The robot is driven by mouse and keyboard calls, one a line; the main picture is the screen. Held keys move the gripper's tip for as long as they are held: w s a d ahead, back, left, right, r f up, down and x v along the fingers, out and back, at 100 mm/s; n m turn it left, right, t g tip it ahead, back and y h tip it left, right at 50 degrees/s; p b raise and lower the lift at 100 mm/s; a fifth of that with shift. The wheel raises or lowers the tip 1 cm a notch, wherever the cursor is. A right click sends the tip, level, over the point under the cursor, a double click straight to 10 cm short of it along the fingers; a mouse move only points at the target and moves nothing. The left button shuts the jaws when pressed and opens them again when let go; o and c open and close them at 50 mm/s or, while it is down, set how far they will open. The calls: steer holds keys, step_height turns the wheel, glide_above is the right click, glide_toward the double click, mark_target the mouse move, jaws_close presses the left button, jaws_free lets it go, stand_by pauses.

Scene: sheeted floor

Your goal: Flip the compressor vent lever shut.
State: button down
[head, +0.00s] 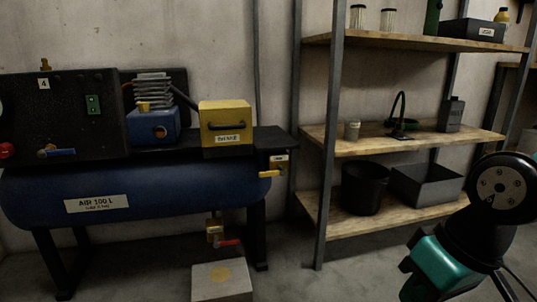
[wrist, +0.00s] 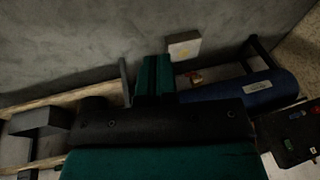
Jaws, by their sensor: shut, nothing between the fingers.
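The compressor has a dark blue tank (head: 135,190) labelled "AIR 100 L" on black legs. Three levers show on it: a yellow one (head: 272,173) at the tank's right end under a small white label, a red one (head: 230,242) on a brass valve (head: 214,232) below the tank, and a blue one (head: 62,152) on the black panel. I cannot read which is the vent. In the wrist view the tank (wrist: 240,92) is at the right, with brass and red (wrist: 196,77) beside it. My gripper (wrist: 153,72) is shut and empty, apart from the compressor.
A pale block (head: 222,281) stands on the floor below the red lever; it also shows in the wrist view (wrist: 184,46). A shelf rack (head: 400,143) with bins and bottles stands right of the compressor. The floor between rack and block looks clear.

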steer(key=s+a+r+n+g+y+p, duration=0.1)
steer(key=s+a+r+n+p, duration=0.15)
steer(key=r+p, duration=0.5)
steer(key=s+a+r+n+p, duration=0.1)
steer(key=s+a+r+p, duration=0.3)
steer(key=r, duration=0.7)
step_height(320, 180, up, 34)
steer(key=w+d+p, duration=0.1)
steer(key=d+p, duration=0.1)
steer(key=p, duration=3.3)
steer(key=shift+r, duration=0.1)
